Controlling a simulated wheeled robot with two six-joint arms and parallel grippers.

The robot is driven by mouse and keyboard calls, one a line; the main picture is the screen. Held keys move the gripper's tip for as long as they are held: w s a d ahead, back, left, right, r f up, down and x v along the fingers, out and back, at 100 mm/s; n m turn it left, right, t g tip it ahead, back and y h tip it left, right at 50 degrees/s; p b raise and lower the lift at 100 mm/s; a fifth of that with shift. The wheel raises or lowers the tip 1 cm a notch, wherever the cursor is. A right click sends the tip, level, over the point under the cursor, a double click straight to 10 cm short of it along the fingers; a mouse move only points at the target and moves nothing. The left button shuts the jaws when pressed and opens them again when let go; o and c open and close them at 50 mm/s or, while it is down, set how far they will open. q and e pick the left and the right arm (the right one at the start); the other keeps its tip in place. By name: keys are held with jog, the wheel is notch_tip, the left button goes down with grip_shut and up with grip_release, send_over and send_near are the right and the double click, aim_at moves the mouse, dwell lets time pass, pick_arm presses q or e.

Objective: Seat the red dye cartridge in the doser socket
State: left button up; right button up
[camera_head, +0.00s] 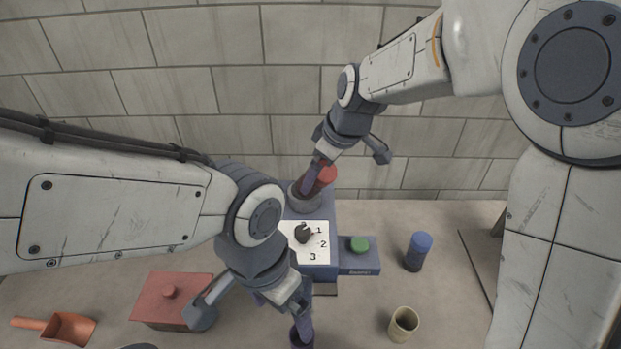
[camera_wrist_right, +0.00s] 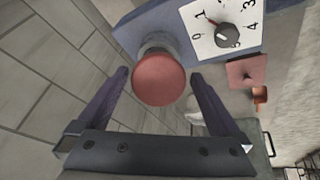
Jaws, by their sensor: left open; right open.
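The red dye cartridge (camera_head: 327,175) is at the grey round socket (camera_head: 305,200) on top of the blue doser (camera_head: 321,209), at its back. Its round red top also shows in the right wrist view (camera_wrist_right: 160,80), with a grey collar behind it. I cannot tell how deep it sits. My right gripper (camera_head: 343,163) is open, its fingers on either side of the red top, with gaps visible in the wrist view (camera_wrist_right: 160,85). My left gripper (camera_head: 253,322) is open and empty, low at the front, left of the doser's front.
The doser has a white dial plate (camera_head: 318,252) with a black knob and a green button (camera_head: 360,244). A blue cartridge (camera_head: 418,250) and cream cup (camera_head: 404,323) stand right. A red lidded box (camera_head: 165,305) and orange scoop (camera_head: 62,328) are left. A tiled wall (camera_head: 230,80) is behind.

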aim_at(312, 199)
jog(key=shift+w+a+f+p, duration=0.15)
jog(key=shift+f+p, duration=0.15)
jog(key=p+x, duration=0.1)
jog(key=x, duration=0.2)
jog(key=shift+w+a+f, duration=0.15)
jog(key=shift+w+f, duration=0.05)
jog(key=shift+w, duration=0.05)
jog(key=shift+w+a+f, duration=0.1)
jog(key=shift+f, duration=0.25)
grip_shut()
jog(key=shift+r, duration=0.1)
